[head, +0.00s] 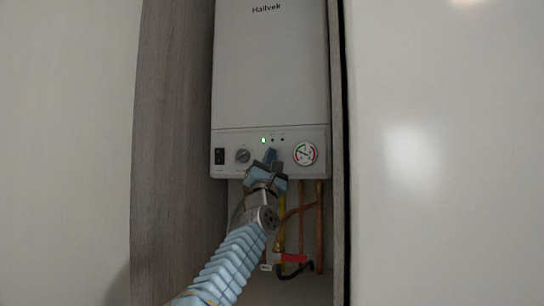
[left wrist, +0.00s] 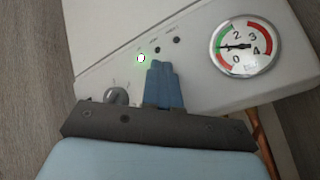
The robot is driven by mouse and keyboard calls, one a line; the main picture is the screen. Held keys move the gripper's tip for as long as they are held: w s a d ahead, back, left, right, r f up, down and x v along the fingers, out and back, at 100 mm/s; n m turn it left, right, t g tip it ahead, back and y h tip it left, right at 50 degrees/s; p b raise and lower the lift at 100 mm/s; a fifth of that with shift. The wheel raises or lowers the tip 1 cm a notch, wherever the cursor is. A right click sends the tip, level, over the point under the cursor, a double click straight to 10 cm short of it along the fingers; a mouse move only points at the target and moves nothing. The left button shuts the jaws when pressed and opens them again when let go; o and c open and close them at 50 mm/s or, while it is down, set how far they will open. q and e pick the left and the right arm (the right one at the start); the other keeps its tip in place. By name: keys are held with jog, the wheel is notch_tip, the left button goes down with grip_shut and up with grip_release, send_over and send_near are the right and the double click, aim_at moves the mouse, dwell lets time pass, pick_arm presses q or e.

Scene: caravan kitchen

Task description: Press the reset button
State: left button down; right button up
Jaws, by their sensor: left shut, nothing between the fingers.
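A white boiler (head: 270,70) labelled "Hailvek" hangs in a narrow recess. No reset button is visible; the fingers cover that part of the panel. Contact cannot be told.
Wood-grain side panels (head: 172,150) frame the recess closely. Copper pipes (head: 319,225) and a red-handled valve (head: 291,258) are below the boiler, to the right of my left arm. A smooth pale surface (head: 440,220) fills the right side.

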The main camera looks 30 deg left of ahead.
pick_arm(q)
jog(key=shift+s+d+b, duration=0.15)
jog(key=shift+s+b, duration=0.35)
jog(key=shift+s, duration=0.05)
jog(key=shift+s+d+b, duration=0.25)
jog(key=shift+s+b, duration=0.5)
jog(key=shift+s, duration=0.2)
jog(key=shift+s+d+b, duration=0.2)
jog(key=shift+s+b, duration=0.6)
jog(key=shift+s, duration=0.2)
jog(key=shift+s+d+b, duration=0.25)
jog(key=shift+s+b, duration=0.5)
jog(key=shift+s, duration=0.2)
